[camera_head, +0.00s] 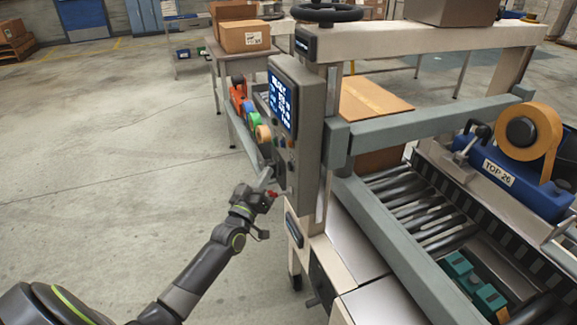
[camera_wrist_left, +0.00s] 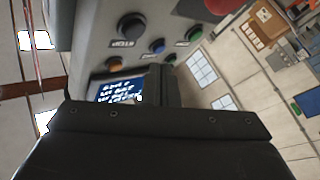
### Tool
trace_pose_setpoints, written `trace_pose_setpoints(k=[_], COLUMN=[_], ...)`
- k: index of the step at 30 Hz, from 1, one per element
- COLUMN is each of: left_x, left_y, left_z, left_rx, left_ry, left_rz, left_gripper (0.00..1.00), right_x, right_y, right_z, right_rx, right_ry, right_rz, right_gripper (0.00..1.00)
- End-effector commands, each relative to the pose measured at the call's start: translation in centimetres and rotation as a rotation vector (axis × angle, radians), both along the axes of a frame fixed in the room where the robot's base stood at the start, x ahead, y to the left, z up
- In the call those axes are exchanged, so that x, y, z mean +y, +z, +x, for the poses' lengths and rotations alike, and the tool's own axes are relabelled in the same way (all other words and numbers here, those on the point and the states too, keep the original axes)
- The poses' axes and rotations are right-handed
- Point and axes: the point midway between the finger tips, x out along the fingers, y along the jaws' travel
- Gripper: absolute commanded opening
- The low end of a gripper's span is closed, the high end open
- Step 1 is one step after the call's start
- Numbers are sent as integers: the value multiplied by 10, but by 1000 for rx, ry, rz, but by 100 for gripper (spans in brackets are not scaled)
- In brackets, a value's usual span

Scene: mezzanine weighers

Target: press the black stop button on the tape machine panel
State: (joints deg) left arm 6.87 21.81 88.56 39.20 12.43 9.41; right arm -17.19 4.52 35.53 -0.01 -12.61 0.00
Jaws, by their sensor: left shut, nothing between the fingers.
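The tape machine panel (camera_head: 308,135) is a grey upright box with a lit blue screen (camera_head: 281,101) on its left-facing side. My left gripper (camera_head: 266,178) is shut and empty, close beside the lower part of that face. The shut fingers (camera_wrist_left: 164,78) show below the buttons, partly covering the screen. Contact with any button cannot be told.
The machine's roller bed (camera_head: 410,205) and a blue tape head with a tan roll (camera_head: 530,135) stand at the right. A carton (camera_head: 370,97) lies behind the panel. Coloured tape rolls (camera_head: 248,108) hang just beyond the panel. The floor at the left is clear.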

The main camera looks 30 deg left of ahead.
Motion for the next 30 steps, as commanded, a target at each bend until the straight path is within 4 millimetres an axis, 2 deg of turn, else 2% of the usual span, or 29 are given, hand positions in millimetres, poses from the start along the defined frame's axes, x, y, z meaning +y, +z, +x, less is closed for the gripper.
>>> trace_pose_setpoints(k=[8, 30], left_x=[13, 13], left_y=[0, 0], left_z=[-15, -16], left_rx=[-1, -1], left_ry=[0, 0], left_rz=[0, 0], left_gripper=[0, 0], right_x=[0, 0], right_y=[3, 3], right_z=[0, 0], right_rx=[0, 0], right_ry=[0, 0], right_rz=[0, 0], right_gripper=[69, 69])
